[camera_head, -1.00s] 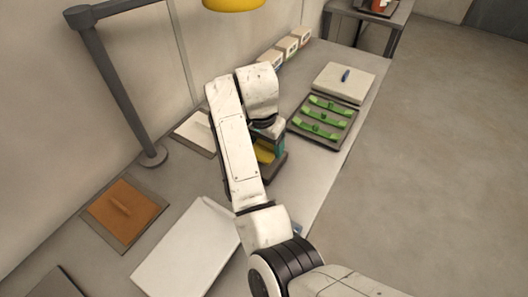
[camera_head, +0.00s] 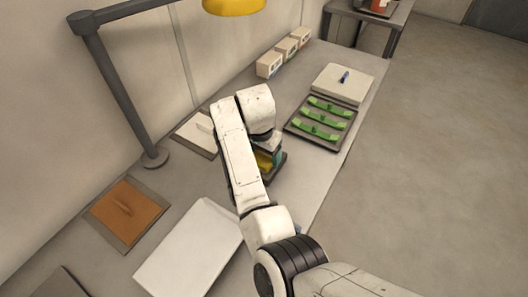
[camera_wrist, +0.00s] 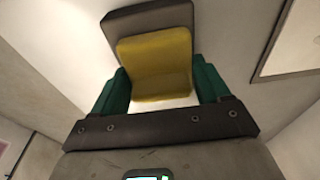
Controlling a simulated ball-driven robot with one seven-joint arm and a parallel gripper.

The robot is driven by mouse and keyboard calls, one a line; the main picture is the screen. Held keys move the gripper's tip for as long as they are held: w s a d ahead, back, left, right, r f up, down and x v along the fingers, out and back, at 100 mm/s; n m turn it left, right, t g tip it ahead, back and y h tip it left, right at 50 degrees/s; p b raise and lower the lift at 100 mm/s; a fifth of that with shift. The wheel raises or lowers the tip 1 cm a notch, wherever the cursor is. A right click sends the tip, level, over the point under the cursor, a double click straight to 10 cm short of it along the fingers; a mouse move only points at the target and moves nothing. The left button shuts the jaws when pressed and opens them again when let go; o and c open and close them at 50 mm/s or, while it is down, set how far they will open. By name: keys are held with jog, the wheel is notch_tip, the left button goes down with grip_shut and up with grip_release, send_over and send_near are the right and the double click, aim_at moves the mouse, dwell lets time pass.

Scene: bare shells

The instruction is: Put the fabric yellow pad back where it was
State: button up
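The yellow pad (camera_wrist: 155,62) sits between the two green fingers of my gripper (camera_wrist: 162,78), its sides against them in the wrist view. A dark grey tray (camera_wrist: 120,20) lies just beyond the pad. In the head view, the yellow pad (camera_head: 263,161) shows partly below my wrist, at the dark tray (camera_head: 279,169) on the table. My arm hides most of the pad and part of the tray there. I cannot tell whether the pad touches the tray.
A tray of green pieces (camera_head: 298,132) and a pale block (camera_head: 343,84) stand farther back. An orange-brown pad (camera_head: 126,212), a white pad (camera_head: 197,132) and a large white board (camera_head: 188,249) lie around my arm. A lamp post (camera_head: 118,90) rises on the left.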

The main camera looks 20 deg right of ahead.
jog(key=o, duration=0.4)
notch_tip(320, 180, up, 12)
jog(key=s+a+b, duration=0.1)
jog(key=b, duration=0.1)
jog(key=shift+a+r, duration=0.15)
jog(key=shift+a, duration=0.05)
dwell(0.3)
